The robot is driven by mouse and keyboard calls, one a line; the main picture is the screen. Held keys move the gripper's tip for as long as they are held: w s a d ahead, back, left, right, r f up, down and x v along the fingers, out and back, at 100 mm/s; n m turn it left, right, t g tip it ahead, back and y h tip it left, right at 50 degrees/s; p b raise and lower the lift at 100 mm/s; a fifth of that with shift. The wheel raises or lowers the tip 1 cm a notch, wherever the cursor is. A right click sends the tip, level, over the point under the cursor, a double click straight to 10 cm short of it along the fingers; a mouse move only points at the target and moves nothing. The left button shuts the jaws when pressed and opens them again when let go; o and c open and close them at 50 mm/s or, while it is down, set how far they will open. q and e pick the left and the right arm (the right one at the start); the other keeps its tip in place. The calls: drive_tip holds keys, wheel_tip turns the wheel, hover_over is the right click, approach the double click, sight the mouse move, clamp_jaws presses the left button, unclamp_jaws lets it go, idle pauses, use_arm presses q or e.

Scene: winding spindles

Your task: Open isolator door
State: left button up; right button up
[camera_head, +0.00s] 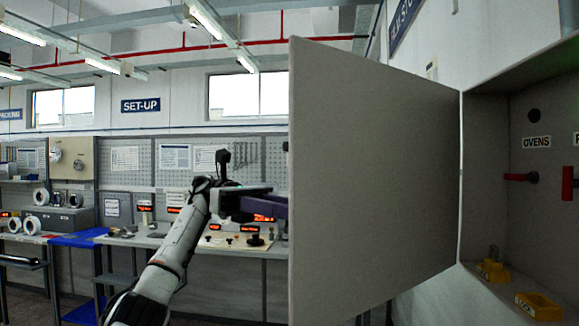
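The isolator door (375,180) is a large flat grey panel. It stands swung out from the cabinet (490,130) on the right, with its hinge side along the cabinet's left edge. The cabinet inside is exposed. My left gripper (255,203) is at the door's free left edge, about mid-height, and appears to reach behind the panel. A dark purple part shows at the gripper, and its tips are hidden by the door or too small to make out. No door handle is visible. My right gripper is not in view.
Inside the cabinet are red handles (521,177), an OVENS label (536,142) and yellow lock-like pieces (493,270) on the bottom ledge. Workbenches (130,241) with equipment stand along the back wall, and a blue surface (78,238) is at the left.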

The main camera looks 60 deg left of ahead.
use_arm(q)
wheel_tip(320, 180, up, 10)
drive_tip(key=p, duration=0.3)
drive_tip(key=shift+s+d+t+h, duration=0.2)
drive_tip(key=shift+t+h, duration=0.1)
drive_tip(key=shift+f, duration=0.1)
